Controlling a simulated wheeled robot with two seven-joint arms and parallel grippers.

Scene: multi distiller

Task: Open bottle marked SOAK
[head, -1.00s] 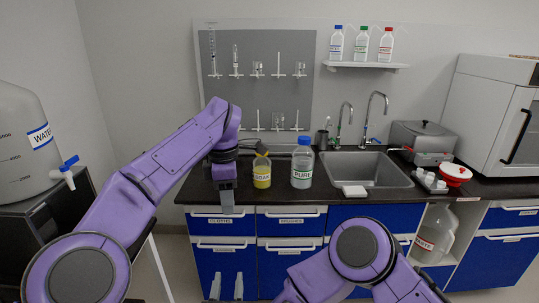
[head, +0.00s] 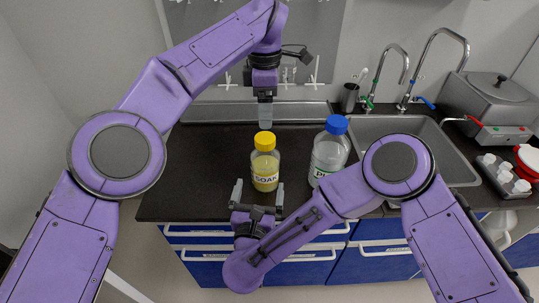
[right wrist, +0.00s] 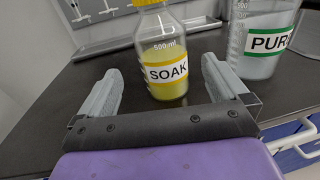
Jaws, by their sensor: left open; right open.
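The bottle marked SOAK (head: 265,165) stands upright on the dark counter, with a yellow cap (head: 265,141) on it and yellowish liquid inside. It also shows in the right wrist view (right wrist: 165,58), ahead of and between the fingers. My left gripper (head: 265,115) points down just above and behind the yellow cap; its fingers overlap from this angle. My right gripper (head: 258,192) is open in front of the bottle, its fingertips on either side of the bottle's lower part. I see no contact between the right fingers (right wrist: 165,85) and the bottle.
A blue-capped bottle marked PURE (head: 329,155) stands just right of the SOAK bottle, partly behind my right arm. The sink (head: 455,160) with two taps lies farther right. The counter (head: 200,170) left of the SOAK bottle is clear.

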